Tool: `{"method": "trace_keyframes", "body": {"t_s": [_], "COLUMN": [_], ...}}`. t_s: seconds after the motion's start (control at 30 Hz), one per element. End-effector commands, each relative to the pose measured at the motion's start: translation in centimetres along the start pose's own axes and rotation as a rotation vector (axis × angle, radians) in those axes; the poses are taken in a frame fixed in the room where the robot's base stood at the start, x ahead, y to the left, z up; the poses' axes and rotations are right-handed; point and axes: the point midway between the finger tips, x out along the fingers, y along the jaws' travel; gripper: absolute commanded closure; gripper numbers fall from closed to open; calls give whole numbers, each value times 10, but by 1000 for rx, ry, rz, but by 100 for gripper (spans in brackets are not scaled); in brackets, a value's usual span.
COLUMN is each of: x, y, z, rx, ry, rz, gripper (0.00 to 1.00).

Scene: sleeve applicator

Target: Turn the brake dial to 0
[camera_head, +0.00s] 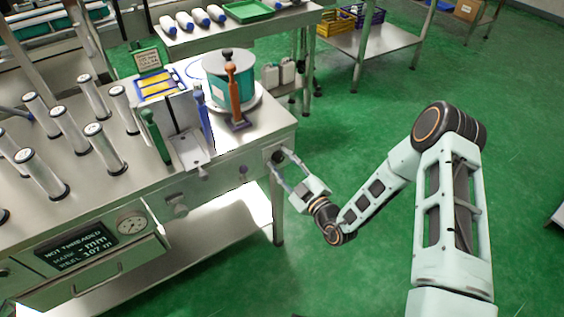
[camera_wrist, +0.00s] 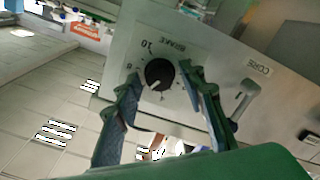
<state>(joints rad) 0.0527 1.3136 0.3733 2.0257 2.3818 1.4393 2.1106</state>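The brake dial (camera_wrist: 160,74) is a round black knob on a grey panel, under the word BRAKE, with a printed scale around it. The figure 10 shows at its upper left. A pale pointer mark shows on the knob's lower part; its exact reading is too small to tell. In the head view the dial (camera_head: 278,157) is a dark spot on the bench's right front corner. My gripper (camera_wrist: 159,72) is open, with one green-tipped finger on each side of the knob. I cannot tell whether either finger touches it. In the head view my gripper (camera_head: 282,161) reaches the panel from the right.
A lever marked CORE (camera_wrist: 245,98) sits right of the dial, close to my right finger. On the bench stand a teal reel (camera_head: 228,85), an orange-handled tool (camera_head: 233,95) and several clear tubes. A display (camera_head: 75,248) reads NOT THREADED.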

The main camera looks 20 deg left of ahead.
Motion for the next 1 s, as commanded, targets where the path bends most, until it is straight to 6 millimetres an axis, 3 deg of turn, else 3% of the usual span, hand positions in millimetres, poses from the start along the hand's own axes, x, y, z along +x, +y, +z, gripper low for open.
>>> {"method": "trace_keyframes", "body": {"t_s": [0.03,0.3,0.67,1.0], "x": [0,0,-1,-1], "y": [0,0,2,3], "z": [0,0,0,0], "rx": [0,0,-57,-304], "ry": [0,0,-1,-4], "rz": [0,0,3,4], "gripper": [71,100,100,100]}}
